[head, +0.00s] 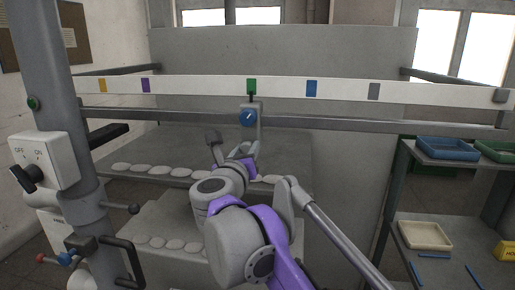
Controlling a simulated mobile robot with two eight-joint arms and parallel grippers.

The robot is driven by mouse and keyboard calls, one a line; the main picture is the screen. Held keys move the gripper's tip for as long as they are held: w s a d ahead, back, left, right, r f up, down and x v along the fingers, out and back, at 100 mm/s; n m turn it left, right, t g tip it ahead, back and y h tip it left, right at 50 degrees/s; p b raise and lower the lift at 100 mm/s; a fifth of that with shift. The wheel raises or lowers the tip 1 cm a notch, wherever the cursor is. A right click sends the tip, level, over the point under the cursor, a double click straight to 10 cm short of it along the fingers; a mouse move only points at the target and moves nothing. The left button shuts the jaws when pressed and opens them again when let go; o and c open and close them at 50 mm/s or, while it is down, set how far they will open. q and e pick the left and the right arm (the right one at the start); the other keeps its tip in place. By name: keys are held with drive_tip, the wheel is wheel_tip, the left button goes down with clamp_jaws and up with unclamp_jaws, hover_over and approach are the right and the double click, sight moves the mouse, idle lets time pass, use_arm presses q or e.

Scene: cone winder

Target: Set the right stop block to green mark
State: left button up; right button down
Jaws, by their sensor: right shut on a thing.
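The grey stop block (258,112) with a blue round knob (248,118) sits on the metal rail (350,125). Its thin dark pointer stands directly below the green mark (251,85) on the white scale strip, in line with it as far as I can tell. My right gripper (248,150) is at the lower end of the block, below the knob, and is shut on it. The exact finger contact is small and partly hidden by my wrist. My left gripper is not in view.
A post with an OFF/ON switch box (48,158) stands left. A shelf with trays (447,148) stands right. The rail is clear on both sides of the block.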

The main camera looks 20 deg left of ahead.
drive_tip(key=shift+r, duration=0.1)
drive_tip(key=c, duration=0.5)
unclamp_jaws()
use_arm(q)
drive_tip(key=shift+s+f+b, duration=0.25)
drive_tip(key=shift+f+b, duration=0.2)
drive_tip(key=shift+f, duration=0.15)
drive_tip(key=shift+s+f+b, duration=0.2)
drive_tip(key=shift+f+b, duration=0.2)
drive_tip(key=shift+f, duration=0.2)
use_arm(e)
drive_tip(key=s+d, duration=0.2)
drive_tip(key=s, duration=0.8)
drive_tip(key=shift+s, duration=0.3)
